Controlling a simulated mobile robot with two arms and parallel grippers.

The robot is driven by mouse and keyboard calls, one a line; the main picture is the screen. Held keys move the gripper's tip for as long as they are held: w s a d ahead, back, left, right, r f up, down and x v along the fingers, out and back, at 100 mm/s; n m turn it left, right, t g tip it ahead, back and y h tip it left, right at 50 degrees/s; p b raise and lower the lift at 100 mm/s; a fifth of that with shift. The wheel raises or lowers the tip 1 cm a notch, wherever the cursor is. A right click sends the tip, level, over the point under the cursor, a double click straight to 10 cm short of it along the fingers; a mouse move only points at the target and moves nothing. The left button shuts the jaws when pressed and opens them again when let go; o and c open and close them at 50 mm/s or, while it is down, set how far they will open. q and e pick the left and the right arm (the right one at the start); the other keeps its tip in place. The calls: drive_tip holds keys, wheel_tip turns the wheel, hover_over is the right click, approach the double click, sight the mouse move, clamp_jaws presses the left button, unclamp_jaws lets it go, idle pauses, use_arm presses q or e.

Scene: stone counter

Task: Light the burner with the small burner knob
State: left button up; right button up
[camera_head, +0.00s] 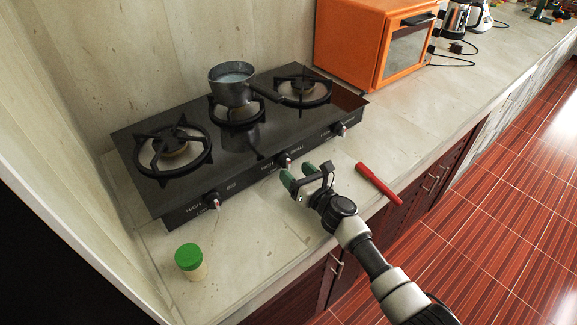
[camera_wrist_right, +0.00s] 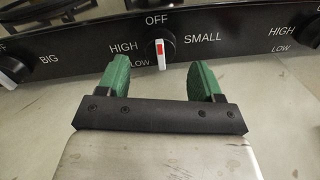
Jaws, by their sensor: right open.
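The small burner knob (camera_head: 284,160) is the middle knob on the front of the black stove (camera_head: 215,180). In the right wrist view this knob (camera_wrist_right: 160,47) sits under "OFF", between "HIGH" and "SMALL", its white and red bar upright. My right gripper (camera_head: 298,178) is open and empty just in front of it. In the wrist view its green fingertips (camera_wrist_right: 160,78) stand apart on either side below the knob, not closed on it. The middle burner (camera_head: 238,116) carries a grey pot (camera_head: 232,86); no flame shows. My left gripper is out of view.
The left knob (camera_head: 212,200) and right knob (camera_head: 341,129) flank the middle one. A red stick-like object (camera_head: 378,183) lies on the counter right of my gripper. A green-lidded jar (camera_head: 190,262) stands front left. An orange oven (camera_head: 365,45) stands behind right.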

sight(289, 166)
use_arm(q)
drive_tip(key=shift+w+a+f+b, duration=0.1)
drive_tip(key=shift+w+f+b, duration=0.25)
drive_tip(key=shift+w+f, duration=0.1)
use_arm(e)
drive_tip(key=shift+x, duration=1.9)
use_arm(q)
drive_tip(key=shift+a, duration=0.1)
use_arm(e)
drive_tip(key=c, duration=0.9)
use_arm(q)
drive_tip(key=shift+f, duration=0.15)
use_arm(e)
drive_tip(key=n+b, duration=0.2)
drive_tip(key=n, duration=0.1)
drive_tip(key=shift+f, duration=0.2)
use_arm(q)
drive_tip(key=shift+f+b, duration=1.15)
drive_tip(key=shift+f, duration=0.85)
use_arm(e)
drive_tip(key=shift+n, duration=1.9)
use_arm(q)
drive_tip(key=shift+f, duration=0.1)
use_arm(e)
drive_tip(key=shift+r, duration=0.1)
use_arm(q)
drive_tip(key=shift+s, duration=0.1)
